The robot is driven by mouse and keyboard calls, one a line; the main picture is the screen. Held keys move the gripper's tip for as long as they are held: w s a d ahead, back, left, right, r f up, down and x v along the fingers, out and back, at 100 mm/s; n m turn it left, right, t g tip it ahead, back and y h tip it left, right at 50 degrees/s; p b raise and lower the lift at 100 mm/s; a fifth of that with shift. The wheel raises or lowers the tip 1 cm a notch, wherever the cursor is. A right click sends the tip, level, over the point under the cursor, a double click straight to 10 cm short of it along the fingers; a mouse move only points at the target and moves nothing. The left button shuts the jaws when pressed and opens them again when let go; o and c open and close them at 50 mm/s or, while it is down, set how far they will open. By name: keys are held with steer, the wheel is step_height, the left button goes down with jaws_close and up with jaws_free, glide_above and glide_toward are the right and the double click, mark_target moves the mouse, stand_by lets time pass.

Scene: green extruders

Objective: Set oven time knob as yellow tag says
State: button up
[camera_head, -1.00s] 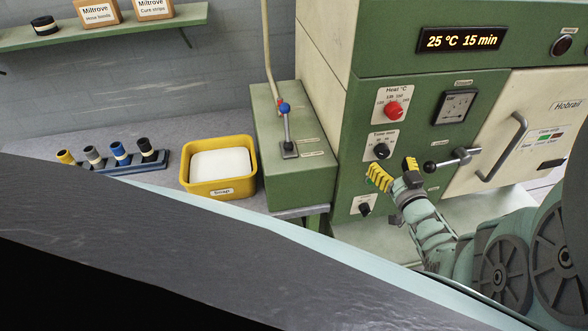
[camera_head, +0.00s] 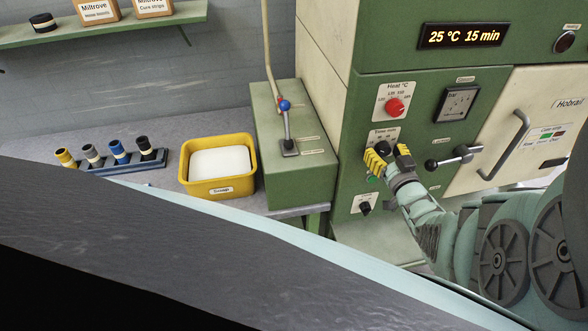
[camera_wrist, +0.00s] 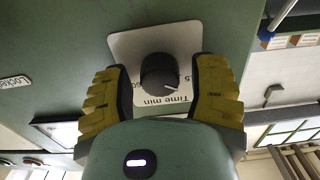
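The oven's time knob is a black dial (camera_wrist: 159,72) on a white plate marked "Time min" (camera_wrist: 165,98), seen in the wrist view. My gripper (camera_wrist: 161,98) is open, with one yellow-padded finger on each side of the knob. I cannot tell whether either finger touches it. In the head view my gripper (camera_head: 389,157) is at the oven's front and covers most of the time knob. The display (camera_head: 462,36) reads "25 °C 15 min". No yellow tag can be made out.
The red heat knob (camera_head: 395,107) is just above my gripper. A smaller black knob (camera_head: 365,208) is below it. The locking lever (camera_head: 452,157) and the door handle (camera_head: 507,145) are to the right. A yellow bin (camera_head: 217,192) stands at left.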

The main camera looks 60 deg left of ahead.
jaws_close()
steer(key=shift+f+m, duration=0.1)
steer(key=shift+m, duration=0.5)
stand_by(1.0)
steer(key=shift+s, duration=0.1)
stand_by(0.5)
steer(key=shift+d+m, duration=0.1)
steer(key=shift+m, duration=0.3)
